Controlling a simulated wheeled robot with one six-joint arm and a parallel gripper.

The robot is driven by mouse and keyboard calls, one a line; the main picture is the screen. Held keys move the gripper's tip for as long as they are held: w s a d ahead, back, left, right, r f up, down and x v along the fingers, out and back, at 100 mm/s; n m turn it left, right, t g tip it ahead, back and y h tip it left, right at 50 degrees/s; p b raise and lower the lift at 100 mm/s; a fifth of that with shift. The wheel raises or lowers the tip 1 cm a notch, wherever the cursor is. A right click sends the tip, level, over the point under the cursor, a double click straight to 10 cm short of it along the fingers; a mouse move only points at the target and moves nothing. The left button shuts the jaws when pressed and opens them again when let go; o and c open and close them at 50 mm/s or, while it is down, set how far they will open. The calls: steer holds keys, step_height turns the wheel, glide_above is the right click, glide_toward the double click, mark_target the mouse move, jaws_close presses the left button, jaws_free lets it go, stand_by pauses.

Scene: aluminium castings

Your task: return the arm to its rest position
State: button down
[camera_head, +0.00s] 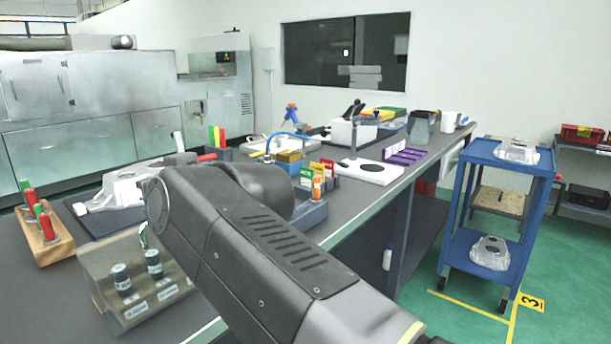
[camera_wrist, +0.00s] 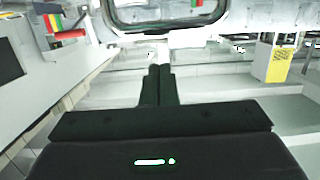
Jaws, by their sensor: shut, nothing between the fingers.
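My arm (camera_head: 270,255) reaches from the bottom right of the head view up and left over the grey workbench. Its dark elbow and links cover part of the bench. My gripper (camera_wrist: 158,70) shows in the wrist view with its two dark fingers together and nothing between them. It points level across the room, and no object touches the fingertips. In the head view I cannot make out the gripper.
A casting (camera_head: 122,188) lies on a dark mat at the bench's left. A wooden rack (camera_head: 45,236) with red and green handles and a box with black knobs (camera_head: 140,285) stand near my arm. A blue cart (camera_head: 497,165) carrying castings stands right; green floor is clear beside it.

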steer(key=shift+w+a+r+p, duration=0.4)
steer(key=shift+a+r+p, duration=0.25)
steer(key=shift+p, duration=0.55)
steer(key=w+a+g+h+p, duration=0.1)
steer(key=p, duration=0.4)
steer(key=w+a+r+g+h+p, duration=0.1)
steer(key=a+h+p, duration=0.1)
steer(key=p, duration=0.4)
steer(key=shift+w+r+g, duration=0.2)
steer(key=shift+w+g, duration=0.1)
steer(key=shift+g, duration=0.1)
steer(key=shift+h, duration=0.3)
